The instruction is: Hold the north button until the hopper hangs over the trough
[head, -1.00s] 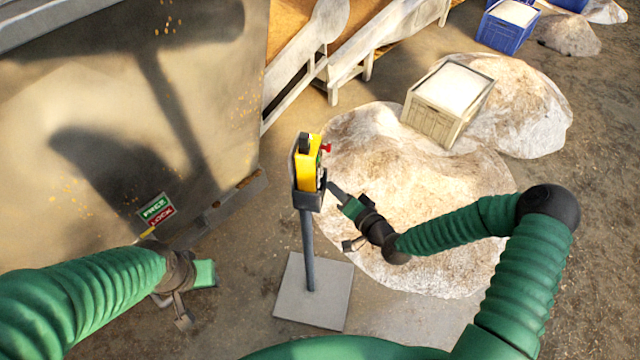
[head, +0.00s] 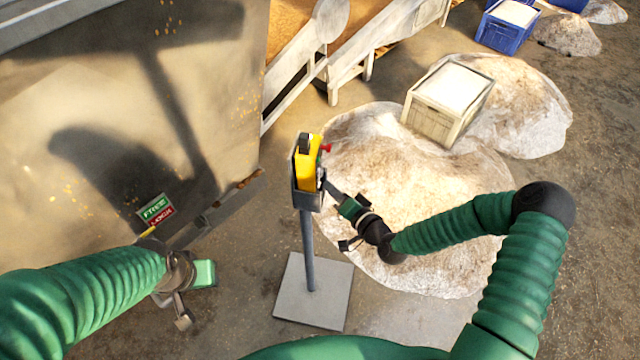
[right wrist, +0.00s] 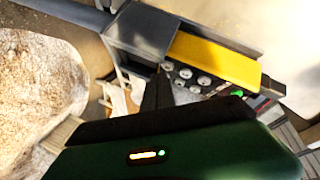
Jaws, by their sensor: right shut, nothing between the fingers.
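A yellow control box (head: 308,170) with a red knob on its side sits in a grey holder on a post. In the right wrist view the yellow box (right wrist: 215,60) shows a panel of several round grey buttons (right wrist: 200,82) and a lit green one. My right gripper (head: 327,186) is shut and empty, its tip at the button panel; whether it presses a button I cannot tell. Its dark tip also shows in the right wrist view (right wrist: 158,92). My left gripper (head: 192,298) hangs at lower left, away from the box. A large metal body (head: 100,110), possibly the hopper, fills the left.
A green and red sign (head: 156,209) is on the metal body's lower part. White wooden framework (head: 350,55) with grain behind stands at the top. Blue crates (head: 503,35) stand far right. The post's base plate (head: 313,305) is on the floor.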

